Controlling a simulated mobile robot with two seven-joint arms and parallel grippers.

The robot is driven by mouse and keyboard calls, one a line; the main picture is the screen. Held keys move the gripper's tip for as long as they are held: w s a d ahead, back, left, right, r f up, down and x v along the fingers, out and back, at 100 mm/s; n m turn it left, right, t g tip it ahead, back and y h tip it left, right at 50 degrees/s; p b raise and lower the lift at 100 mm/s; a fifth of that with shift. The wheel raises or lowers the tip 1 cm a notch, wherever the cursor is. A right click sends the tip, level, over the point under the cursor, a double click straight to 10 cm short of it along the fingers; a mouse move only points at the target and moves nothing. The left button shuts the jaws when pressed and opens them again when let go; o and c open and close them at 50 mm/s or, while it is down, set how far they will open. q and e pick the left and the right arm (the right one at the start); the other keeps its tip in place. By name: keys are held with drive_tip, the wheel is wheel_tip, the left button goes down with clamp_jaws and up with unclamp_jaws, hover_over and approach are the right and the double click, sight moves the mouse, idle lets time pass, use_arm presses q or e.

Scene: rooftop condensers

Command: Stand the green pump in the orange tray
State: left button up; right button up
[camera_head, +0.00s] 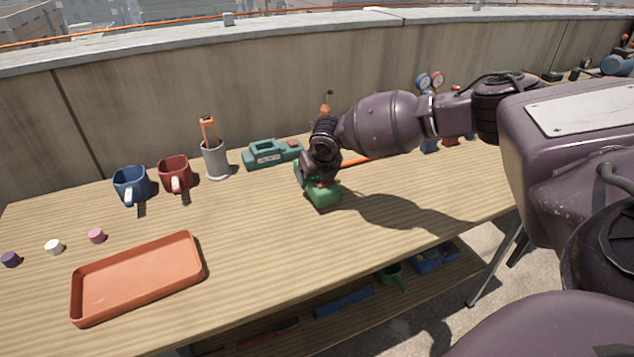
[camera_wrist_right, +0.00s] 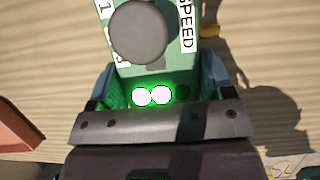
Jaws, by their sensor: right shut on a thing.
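The green pump (camera_head: 323,196) is at the middle of the wooden table in the head view, partly hidden by my right gripper (camera_head: 318,183). In the right wrist view the pump (camera_wrist_right: 155,50) shows a grey round knob, the word SPEED and two bright lights. My right gripper (camera_wrist_right: 160,92) is shut on it, with a finger on each side. I cannot tell whether the pump touches the table. The empty orange tray (camera_head: 138,284) lies at the table's front left, well left of the pump. An orange edge (camera_wrist_right: 18,125) shows at the wrist view's left. My left gripper is not in view.
A blue mug (camera_head: 131,185), a red mug (camera_head: 175,174), a grey cup (camera_head: 215,160) with an orange-handled tool and a teal device (camera_head: 270,153) stand along the back. Small purple, white and pink pieces (camera_head: 96,236) lie behind the tray. The table between tray and pump is clear.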

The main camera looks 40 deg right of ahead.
wheel_tip(320, 180, up, 18)
drive_tip(key=p, duration=0.2)
drive_tip(key=shift+f+p, duration=0.15)
drive_tip(key=shift+p, duration=0.15)
